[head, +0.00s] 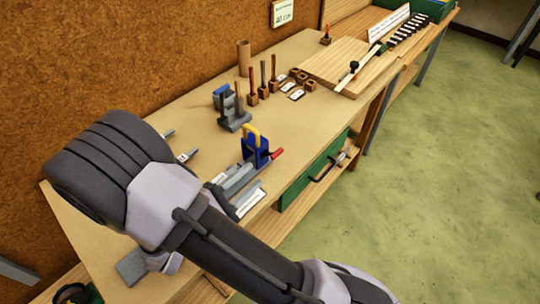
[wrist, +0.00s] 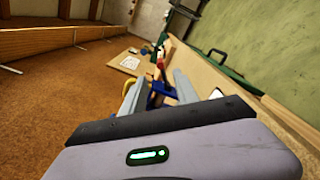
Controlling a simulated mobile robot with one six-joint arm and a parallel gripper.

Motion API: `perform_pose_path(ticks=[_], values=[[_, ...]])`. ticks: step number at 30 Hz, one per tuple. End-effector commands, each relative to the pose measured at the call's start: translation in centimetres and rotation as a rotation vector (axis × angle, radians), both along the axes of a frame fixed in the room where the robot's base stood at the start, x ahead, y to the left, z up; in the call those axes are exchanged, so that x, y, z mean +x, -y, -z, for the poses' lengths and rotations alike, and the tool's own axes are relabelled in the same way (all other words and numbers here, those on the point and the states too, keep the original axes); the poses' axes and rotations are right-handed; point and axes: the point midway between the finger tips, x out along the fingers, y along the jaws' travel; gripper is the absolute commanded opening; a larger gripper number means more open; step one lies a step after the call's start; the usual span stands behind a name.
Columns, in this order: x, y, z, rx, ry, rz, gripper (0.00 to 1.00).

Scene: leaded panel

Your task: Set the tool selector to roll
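A blue device (head: 255,152) with a yellow loop on top and a red-tipped lever (head: 277,153) stands near the bench's front edge. In the wrist view the blue device (wrist: 158,90) shows ahead, between and beyond my fingers. I cannot tell whether it is the tool selector, and no "roll" marking is readable. My gripper (wrist: 161,80) has its two grey fingers apart with nothing held between them. In the head view my arm hides most of the gripper, and two grey fingertips (head: 178,145) show past it, left of the blue device.
A grey and blue holder (head: 232,112) and several wooden-based tools (head: 263,78) stand behind the blue device. A wooden board (head: 335,62) with a black knob (head: 354,65) lies farther back. Grey bars (head: 236,176) lie in front. A cork wall (head: 100,75) borders the bench.

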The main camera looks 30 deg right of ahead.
Motion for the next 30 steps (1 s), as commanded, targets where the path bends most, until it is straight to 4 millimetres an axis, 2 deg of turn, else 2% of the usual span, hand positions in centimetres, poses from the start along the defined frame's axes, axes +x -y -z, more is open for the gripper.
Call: perform_pose_path(ticks=[1,6,12,15,21,27,28,30], values=[[0.4,1.4,0.3,0.001,0.001,0.006,0.36],[2.0,5.9,0.3,0.000,0.000,0.005,0.36],[3.6,10.2,0.2,0.000,-0.001,0.003,0.36],[4.2,11.7,0.2,0.000,0.000,0.002,0.36],[4.7,12.9,0.0,-0.001,-0.003,-0.001,0.36],[4.8,12.9,0.0,-0.001,-0.003,-0.001,0.36],[4.7,12.9,0.0,-0.001,-0.003,-0.001,0.34],[4.7,12.9,0.0,-0.001,-0.003,-0.001,0.20]])
